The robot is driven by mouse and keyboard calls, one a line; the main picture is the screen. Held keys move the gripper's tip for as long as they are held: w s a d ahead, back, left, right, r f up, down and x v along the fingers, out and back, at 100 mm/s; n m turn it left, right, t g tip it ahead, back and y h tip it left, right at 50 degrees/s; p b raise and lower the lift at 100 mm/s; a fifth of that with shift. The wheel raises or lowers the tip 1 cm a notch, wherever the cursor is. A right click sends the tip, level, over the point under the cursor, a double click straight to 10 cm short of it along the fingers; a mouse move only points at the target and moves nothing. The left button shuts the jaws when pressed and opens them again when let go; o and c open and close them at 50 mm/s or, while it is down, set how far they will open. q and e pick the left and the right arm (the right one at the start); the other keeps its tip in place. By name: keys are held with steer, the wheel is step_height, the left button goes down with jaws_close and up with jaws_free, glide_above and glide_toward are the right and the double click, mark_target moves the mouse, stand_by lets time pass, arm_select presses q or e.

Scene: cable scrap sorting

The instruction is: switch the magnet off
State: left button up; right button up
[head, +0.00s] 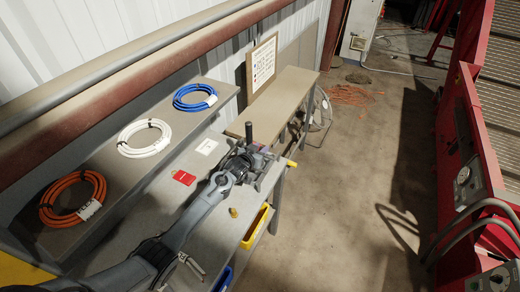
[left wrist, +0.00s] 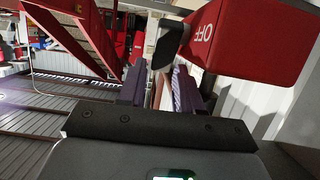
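In the left wrist view a large red block marked OFF (left wrist: 255,40) fills the upper right. A dark grey piece (left wrist: 168,46) sticks out on its left side, just beyond my fingertips. My left gripper (left wrist: 160,88) has its two dark fingers apart, with a pale strip visible between them; I see no firm hold on anything. In the head view my left gripper (head: 256,158) is at the far end of the grey bench, beside a dark upright post (head: 248,132). The contact there is too small to tell. My right gripper is not in view.
On the back shelf lie orange (head: 72,199), white (head: 144,138) and blue (head: 195,97) cable coils. A red card (head: 184,177) and a small brass piece (head: 233,212) lie on the bench. A yellow bin (head: 254,228) is below its front edge. Red machinery (head: 470,145) stands at right.

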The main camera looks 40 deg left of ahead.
arm_select(q)
steer(key=shift+s, duration=0.1)
steer(key=shift+s+d+r, duration=0.15)
steer(key=shift+s+r, duration=0.15)
steer(key=shift+s, duration=0.3)
steer(key=p+v, duration=0.1)
steer(key=v, duration=0.8)
steer(key=shift+s+p, duration=0.15)
steer(key=shift+p, duration=0.2)
